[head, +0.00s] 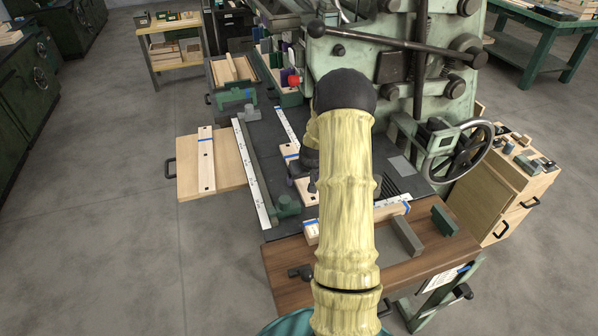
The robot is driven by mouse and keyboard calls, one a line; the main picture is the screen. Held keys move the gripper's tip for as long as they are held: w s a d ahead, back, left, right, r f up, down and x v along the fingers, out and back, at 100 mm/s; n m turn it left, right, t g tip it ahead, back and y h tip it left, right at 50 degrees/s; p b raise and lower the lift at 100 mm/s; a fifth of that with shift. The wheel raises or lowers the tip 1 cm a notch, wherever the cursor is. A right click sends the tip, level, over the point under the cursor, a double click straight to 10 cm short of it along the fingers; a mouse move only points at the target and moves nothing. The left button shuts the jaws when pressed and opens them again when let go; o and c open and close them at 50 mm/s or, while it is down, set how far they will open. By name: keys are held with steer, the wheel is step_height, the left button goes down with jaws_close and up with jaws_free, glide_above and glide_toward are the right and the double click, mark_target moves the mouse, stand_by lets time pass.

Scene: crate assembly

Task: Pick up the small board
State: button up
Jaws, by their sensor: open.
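My arm fills the middle of the head view and hides much of the bench. My gripper (302,184) is dark and partly hidden behind the arm. Its fingers are apart, over a pale wooden board with blue tape (289,151) on the dark machine bed. I cannot tell whether they touch that board. Another pale board with blue tape (205,160) lies on the pulled-out wooden shelf at the left. More pale taped wood (311,231) shows at the front, left of my arm. I cannot tell for certain which piece is the small board.
A green clamp bar (256,165) and white rulers (251,174) line the bed's left side. A green milling machine (397,85) with a handwheel (464,151) stands behind and right. A grey block (406,237) lies on the brown front bench (440,254). Open floor is at the left.

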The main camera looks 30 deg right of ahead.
stand_by(0.3)
steer(key=c, duration=1.1)
steer(key=shift+c, duration=0.2)
steer(key=shift+r, duration=0.1)
steer(key=shift+r, duration=0.2)
step_height(320, 180, up, 12)
steer(key=s+a+b, duration=0.2)
steer(key=s, duration=0.6)
steer(key=s+a+b, duration=0.1)
steer(key=s+a, duration=0.1)
steer(key=s, duration=0.7)
steer(key=shift+s+a+f+b, duration=0.2)
steer(key=shift+a+f+b, duration=0.1)
steer(key=shift+b, duration=0.1)
steer(key=shift+w+r, duration=0.1)
